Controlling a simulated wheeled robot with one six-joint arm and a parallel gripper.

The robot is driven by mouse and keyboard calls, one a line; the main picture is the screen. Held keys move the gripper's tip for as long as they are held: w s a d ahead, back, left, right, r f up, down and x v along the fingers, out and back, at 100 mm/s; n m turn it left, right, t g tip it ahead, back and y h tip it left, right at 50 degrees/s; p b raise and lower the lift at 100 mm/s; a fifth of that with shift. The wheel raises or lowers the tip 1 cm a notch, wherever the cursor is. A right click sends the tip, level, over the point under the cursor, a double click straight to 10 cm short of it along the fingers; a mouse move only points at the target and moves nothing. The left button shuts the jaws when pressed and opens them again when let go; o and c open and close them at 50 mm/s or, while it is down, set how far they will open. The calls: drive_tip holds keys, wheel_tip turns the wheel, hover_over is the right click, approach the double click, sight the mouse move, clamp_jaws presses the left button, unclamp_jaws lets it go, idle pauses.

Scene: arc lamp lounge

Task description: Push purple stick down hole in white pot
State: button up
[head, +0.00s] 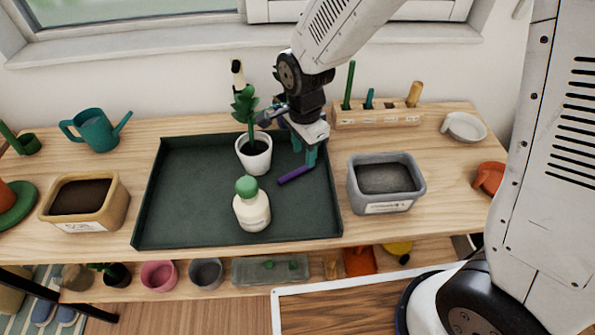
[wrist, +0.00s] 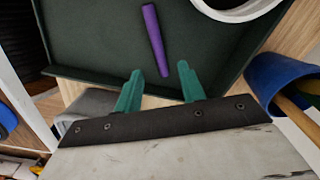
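The purple stick (head: 296,175) lies on the dark green tray (head: 195,200), right of the white pot. It also shows in the wrist view (wrist: 154,40), with its near end between my fingertips in the picture. The white pot (head: 256,163) stands upright on the tray and holds dark soil and a leafy green plant (head: 246,108). I cannot make out a hole in the soil. Part of the pot's white rim shows at the top of the wrist view (wrist: 238,14). My gripper (head: 311,157) has teal fingers, open and empty, near the stick; its exact height above the tray is unclear.
A white bottle with a green cap (head: 252,210) stands on the tray in front of the pot. A grey planter (head: 386,184) is just right of the tray, and a wooden tool holder (head: 377,117) behind it. A tan planter (head: 85,205) stands left. The tray's left half is clear.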

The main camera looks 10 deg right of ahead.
sight(304, 167)
wheel_tip(304, 167, down, 5)
drive_tip(key=shift+r, duration=0.1)
clamp_jaws()
drive_tip(key=shift+r, duration=0.15)
